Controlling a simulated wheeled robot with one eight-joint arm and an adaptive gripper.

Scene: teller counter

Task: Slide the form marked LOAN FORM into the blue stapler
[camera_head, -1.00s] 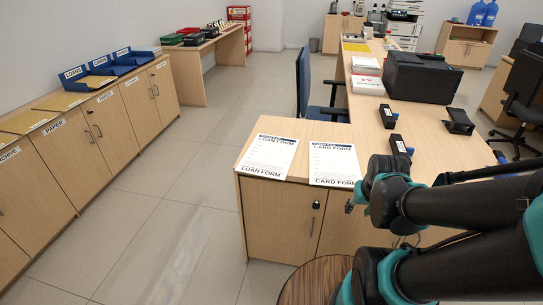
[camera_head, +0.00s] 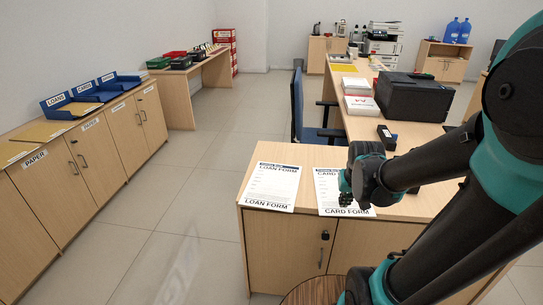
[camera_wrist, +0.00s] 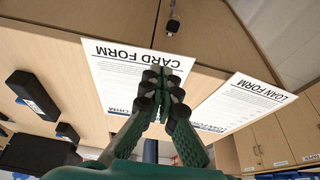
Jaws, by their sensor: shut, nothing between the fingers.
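The LOAN FORM (camera_head: 272,187) lies flat near the front left corner of the counter, slightly tilted; it also shows at right in the wrist view (camera_wrist: 236,102). My gripper (camera_head: 346,190) is shut and empty, over the CARD FORM (camera_head: 329,185), right of the LOAN FORM. In the wrist view my fingers (camera_wrist: 166,92) meet in front of the CARD FORM (camera_wrist: 120,68), apart from the LOAN FORM. A dark stapler-like block (camera_head: 386,137) stands behind my gripper. Two such blocks, one with a blue label (camera_wrist: 32,95), show at left in the wrist view. I cannot tell which is the blue stapler.
A black printer (camera_head: 415,95) and paper stacks (camera_head: 362,107) stand farther back on the counter (camera_head: 310,155). A blue chair (camera_head: 298,105) is behind it. Left cabinets carry blue trays (camera_head: 72,106). The floor between is clear. My arm hides the counter's right part.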

